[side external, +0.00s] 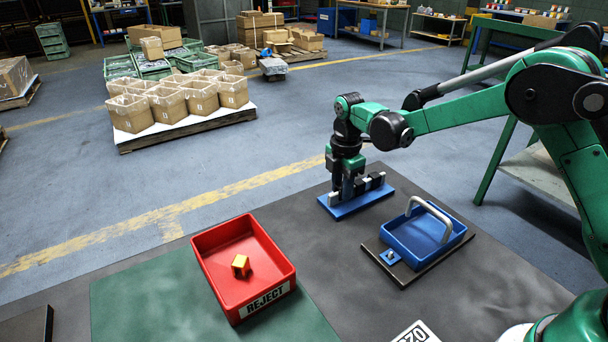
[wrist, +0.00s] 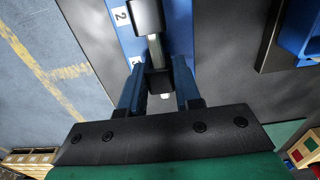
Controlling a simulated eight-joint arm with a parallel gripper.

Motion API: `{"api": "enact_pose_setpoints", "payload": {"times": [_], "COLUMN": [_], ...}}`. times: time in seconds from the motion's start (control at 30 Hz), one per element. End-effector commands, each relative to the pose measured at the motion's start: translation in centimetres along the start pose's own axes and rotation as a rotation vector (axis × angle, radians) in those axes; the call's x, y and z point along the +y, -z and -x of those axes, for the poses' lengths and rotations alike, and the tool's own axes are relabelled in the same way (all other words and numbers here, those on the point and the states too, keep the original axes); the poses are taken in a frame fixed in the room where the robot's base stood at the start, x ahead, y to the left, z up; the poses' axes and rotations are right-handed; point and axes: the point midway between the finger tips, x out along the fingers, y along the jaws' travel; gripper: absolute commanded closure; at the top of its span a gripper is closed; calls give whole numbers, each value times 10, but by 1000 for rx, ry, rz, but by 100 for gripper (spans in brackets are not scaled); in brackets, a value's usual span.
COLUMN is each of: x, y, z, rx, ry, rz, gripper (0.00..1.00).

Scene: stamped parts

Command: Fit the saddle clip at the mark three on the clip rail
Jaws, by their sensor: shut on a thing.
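The clip rail is a pale bar on a blue base (side external: 357,203); the bar (wrist: 155,48) shows in the wrist view between dark blocks. My gripper (side external: 347,195) points down at the left end of the rail. In the wrist view, my gripper (wrist: 159,88) has its two blue fingers closed on the dark saddle clip (wrist: 159,82). The clip lies over the rail near its end; whether it is fully seated is hidden. A label with a 2 (wrist: 121,15) shows on the base, and another label beside the clip is partly hidden by a finger.
A blue tray with a pale handle (side external: 425,235) stands right of the rail on a dark board. The dark table (side external: 310,215) is clear between the bin and rail.

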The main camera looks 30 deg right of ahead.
Motion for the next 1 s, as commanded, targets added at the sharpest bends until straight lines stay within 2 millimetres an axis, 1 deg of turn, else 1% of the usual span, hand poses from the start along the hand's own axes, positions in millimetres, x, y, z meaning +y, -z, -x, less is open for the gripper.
{"api": "enact_pose_setpoints", "payload": {"times": [0.33, 0.37, 0.4, 0.47, 0.5, 0.8, 0.87, 1.0], "x": [0, 0, 0, 0, 0, 0, 0, 0], "y": [0, 0, 0, 0, 0, 0, 0, 0], "z": [-9, -9, -9, -9, -8, -7, -2, 19], "rx": [0, 0, 0, 0, 0, 0, 0, 0], "ry": [0, 0, 0, 0, 0, 0, 0, 0], "rz": [0, 0, 0, 0, 0, 0, 0, 0], "gripper": [100, 69, 58, 41, 35, 35, 35, 35]}}
